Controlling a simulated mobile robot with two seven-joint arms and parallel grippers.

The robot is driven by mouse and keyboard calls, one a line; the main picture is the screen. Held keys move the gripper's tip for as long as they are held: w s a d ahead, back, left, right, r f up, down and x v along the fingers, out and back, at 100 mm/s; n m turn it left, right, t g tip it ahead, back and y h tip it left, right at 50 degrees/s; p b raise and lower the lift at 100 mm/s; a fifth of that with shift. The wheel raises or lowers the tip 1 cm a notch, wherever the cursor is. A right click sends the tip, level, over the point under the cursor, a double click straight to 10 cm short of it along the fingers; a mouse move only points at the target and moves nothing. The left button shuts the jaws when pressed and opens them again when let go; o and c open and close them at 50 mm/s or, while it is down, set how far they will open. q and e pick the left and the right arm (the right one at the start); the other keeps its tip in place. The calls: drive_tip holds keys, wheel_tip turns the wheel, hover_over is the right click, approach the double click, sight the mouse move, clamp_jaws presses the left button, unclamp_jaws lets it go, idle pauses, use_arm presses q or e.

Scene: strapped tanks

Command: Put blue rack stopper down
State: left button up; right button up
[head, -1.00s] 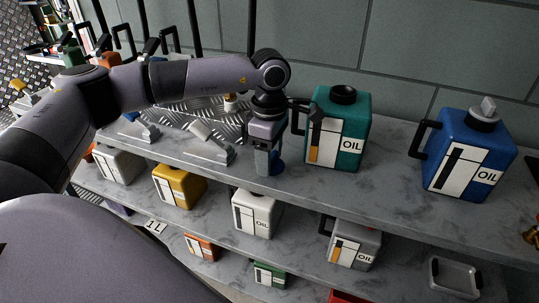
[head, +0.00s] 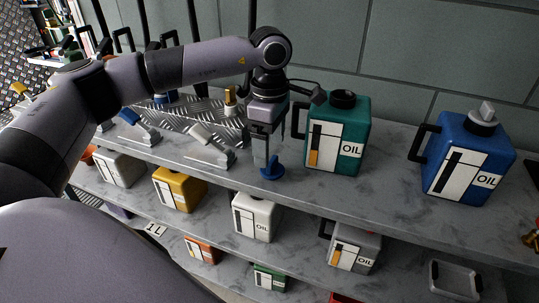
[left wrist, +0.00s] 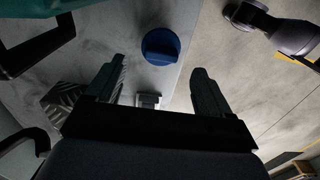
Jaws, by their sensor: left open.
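The blue rack stopper (head: 272,172) rests on the upper shelf near its front edge, a little left of the teal oil can. It also shows in the left wrist view (left wrist: 160,46), beyond the fingertips and between their lines. My left gripper (head: 267,157) points down just above the stopper, with its jaws apart and nothing held. Its two fingers show apart in the left wrist view (left wrist: 158,80). The fingers stand in front of part of the scene, but most of the stopper shows.
The teal oil can (head: 340,135) stands close right of my left gripper. A blue oil can (head: 466,155) stands farther right. A ridged metal rack (head: 190,120) lies to the left, with a grey clamp-like piece (head: 210,155) in front. Several cans fill the lower shelves. Bare shelf lies between the two big cans.

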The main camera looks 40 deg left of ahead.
use_arm(q)
wheel_tip(320, 180, up, 8)
drive_tip(key=shift+f+p, duration=0.15)
drive_tip(key=shift+p, duration=0.15)
idle(0.4)
